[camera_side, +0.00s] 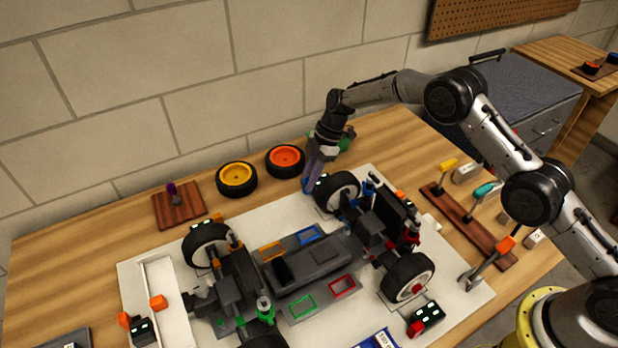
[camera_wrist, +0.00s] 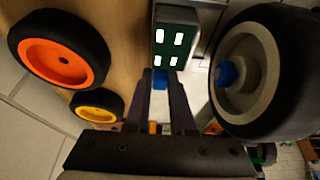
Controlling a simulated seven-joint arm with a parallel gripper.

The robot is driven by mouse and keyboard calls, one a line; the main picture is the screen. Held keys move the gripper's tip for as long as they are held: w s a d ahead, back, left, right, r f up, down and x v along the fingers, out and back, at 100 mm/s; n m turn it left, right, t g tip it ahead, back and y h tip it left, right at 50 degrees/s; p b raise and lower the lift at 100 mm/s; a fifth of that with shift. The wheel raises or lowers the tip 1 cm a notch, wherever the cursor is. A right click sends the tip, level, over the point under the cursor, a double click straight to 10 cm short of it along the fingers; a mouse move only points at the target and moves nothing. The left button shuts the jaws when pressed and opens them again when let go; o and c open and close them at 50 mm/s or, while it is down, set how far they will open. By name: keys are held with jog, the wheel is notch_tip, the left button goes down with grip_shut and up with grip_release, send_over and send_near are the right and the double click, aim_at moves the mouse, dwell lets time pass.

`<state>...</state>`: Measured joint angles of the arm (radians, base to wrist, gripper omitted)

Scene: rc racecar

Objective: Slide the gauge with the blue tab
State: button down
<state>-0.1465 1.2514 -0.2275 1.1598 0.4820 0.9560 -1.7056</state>
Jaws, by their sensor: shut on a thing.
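The gauge (camera_wrist: 175,42) is a dark green block with several lit white squares, upper middle of the wrist view. Its blue tab (camera_wrist: 160,74) shows at its lower end, between the fingertips of my gripper (camera_wrist: 159,86). My gripper is shut on the blue tab. In the side view my gripper (camera_side: 311,182) points down at the back edge of the white board, beside the back right wheel (camera_side: 338,191). The gauge (camera_side: 321,181) is partly hidden there by the fingers and wheel.
The large wheel (camera_wrist: 255,75) stands close to the right of the gauge. Loose orange (camera_side: 285,160) and yellow (camera_side: 237,179) wheels lie on the table to the left. The car chassis (camera_side: 315,260) fills the white board (camera_side: 130,290). A lever rack (camera_side: 470,225) stands at right.

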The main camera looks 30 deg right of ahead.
dwell(0.7)
jog(key=shift+s, duration=1.8)
